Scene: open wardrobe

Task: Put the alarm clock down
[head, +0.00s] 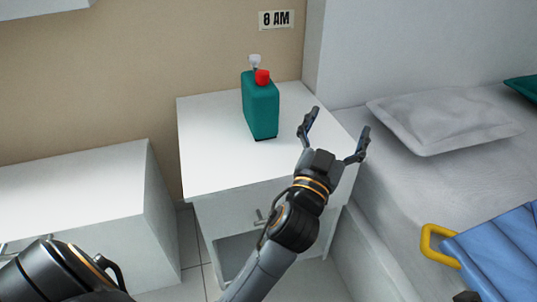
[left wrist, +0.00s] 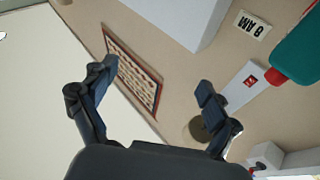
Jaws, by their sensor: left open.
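The alarm clock appears to be the teal block (head: 261,108) with a red button on top. It stands upright on the white nightstand (head: 210,150), and its face cannot be made out. My left gripper (head: 340,119) is open and empty, above the right side of the nightstand, to the right of the clock and apart from it. In the left wrist view the open fingers (left wrist: 157,77) hold nothing. Part of the teal clock (left wrist: 302,48) shows at the right edge there. My right gripper is not in view.
A small white-topped thing (head: 254,61) sits behind the clock. A bed with a grey pillow (head: 430,118) lies to the right, with a blue thing with a yellow handle (head: 430,243) on it. A white cabinet (head: 75,185) stands at left. The nightstand's left and front top is clear.

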